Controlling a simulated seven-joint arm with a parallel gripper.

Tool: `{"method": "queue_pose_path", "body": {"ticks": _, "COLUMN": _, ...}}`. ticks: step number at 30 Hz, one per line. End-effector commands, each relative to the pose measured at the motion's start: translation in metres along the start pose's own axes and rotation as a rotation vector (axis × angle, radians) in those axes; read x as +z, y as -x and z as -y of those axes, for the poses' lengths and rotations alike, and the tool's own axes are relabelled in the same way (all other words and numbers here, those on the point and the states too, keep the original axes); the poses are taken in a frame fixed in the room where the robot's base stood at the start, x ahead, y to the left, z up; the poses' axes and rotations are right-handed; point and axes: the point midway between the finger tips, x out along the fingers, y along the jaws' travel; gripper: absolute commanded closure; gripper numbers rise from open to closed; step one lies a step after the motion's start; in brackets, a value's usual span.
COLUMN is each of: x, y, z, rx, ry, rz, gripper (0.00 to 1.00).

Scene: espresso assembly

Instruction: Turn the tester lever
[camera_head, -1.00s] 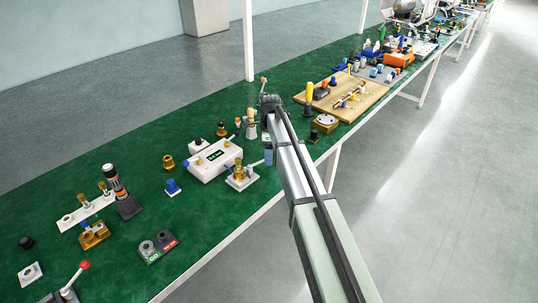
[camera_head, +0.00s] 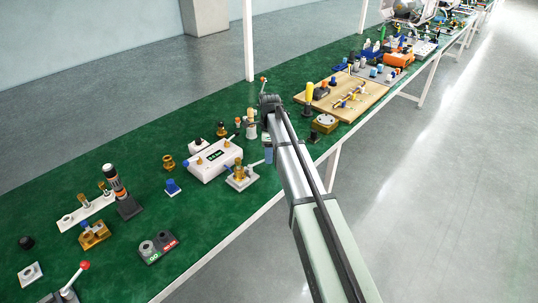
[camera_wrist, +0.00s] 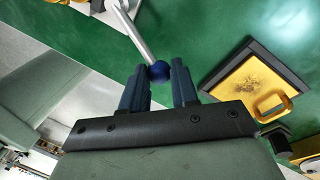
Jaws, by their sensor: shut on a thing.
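The tester lever (camera_wrist: 135,32) is a thin silver rod ending in a blue ball knob (camera_wrist: 159,71). In the wrist view the rod runs up and left from the knob. My gripper (camera_wrist: 160,66) has its two dark blue fingers on either side of the knob, shut on it. In the head view, my gripper (camera_head: 268,155) is near the table's front edge, partly hidden by my own arm. The lever's rod (camera_head: 256,163) reaches toward it from a light base with a brass fitting (camera_head: 239,173). The knob is hidden there.
A white box with a display (camera_head: 214,159) stands behind and left of the tester. A yellow-topped square tray (camera_wrist: 255,85) lies right of my gripper in the wrist view. A wooden board (camera_head: 345,97) with parts is farther along the green table.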

Motion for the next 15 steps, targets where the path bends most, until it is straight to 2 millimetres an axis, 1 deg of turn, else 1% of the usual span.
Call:
{"method": "queue_pose_path", "body": {"ticks": 8, "x": 0.003, "y": 0.001, "z": 0.005, "rx": 0.000, "ry": 0.055, "rz": -0.010, "gripper": 1.00}}
{"method": "queue_pose_path", "body": {"ticks": 15, "x": 0.011, "y": 0.004, "z": 0.016, "rx": 0.000, "ry": 0.208, "rz": -0.040, "gripper": 1.00}}
